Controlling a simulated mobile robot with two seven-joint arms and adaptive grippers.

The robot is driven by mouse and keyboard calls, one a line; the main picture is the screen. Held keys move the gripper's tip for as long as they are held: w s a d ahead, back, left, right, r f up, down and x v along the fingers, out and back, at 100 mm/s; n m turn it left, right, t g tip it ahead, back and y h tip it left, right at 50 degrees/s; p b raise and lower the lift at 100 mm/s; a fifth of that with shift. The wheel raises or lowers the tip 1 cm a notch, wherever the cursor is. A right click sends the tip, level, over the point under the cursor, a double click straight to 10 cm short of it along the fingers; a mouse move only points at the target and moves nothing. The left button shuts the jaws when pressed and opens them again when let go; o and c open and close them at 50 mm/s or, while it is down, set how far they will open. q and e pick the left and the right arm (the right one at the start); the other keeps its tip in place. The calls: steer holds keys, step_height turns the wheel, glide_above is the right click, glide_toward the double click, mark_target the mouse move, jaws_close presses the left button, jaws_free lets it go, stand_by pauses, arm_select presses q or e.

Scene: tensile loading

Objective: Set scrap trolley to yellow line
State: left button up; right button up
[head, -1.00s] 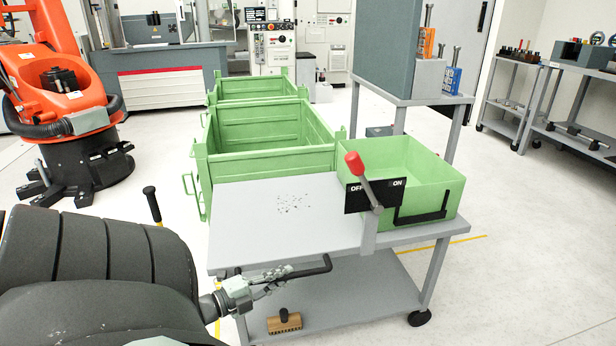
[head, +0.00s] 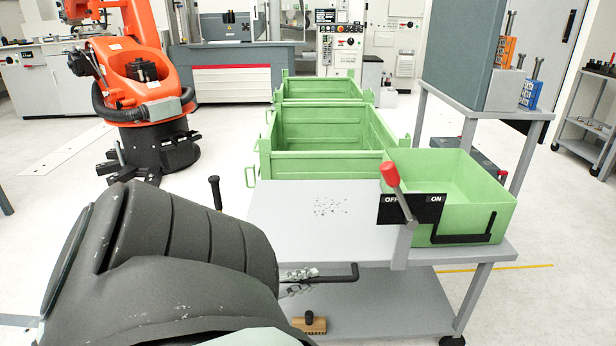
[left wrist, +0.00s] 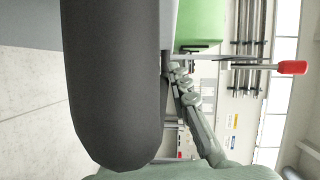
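The scrap trolley is a grey two-level cart (head: 290,215) in the middle of the head view. A green scrap bin (head: 460,200) stands on its right end, behind a red-knobbed lever (head: 398,190) and an OFF/ON plate. A yellow line (head: 495,267) lies on the floor right of the trolley.
Two large green crates (head: 325,160) stand just behind the trolley. An orange robot arm (head: 145,80) stands at the back left. A grey stand (head: 485,113) is behind the scrap bin. A brush (head: 312,325) lies on the lower shelf. Floor at right is clear.

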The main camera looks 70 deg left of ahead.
arm_select(q)
steer(key=shift+o, duration=1.3)
steer(key=s, duration=1.2)
steer(key=shift+r, duration=0.45)
steer(key=shift+s, duration=0.1)
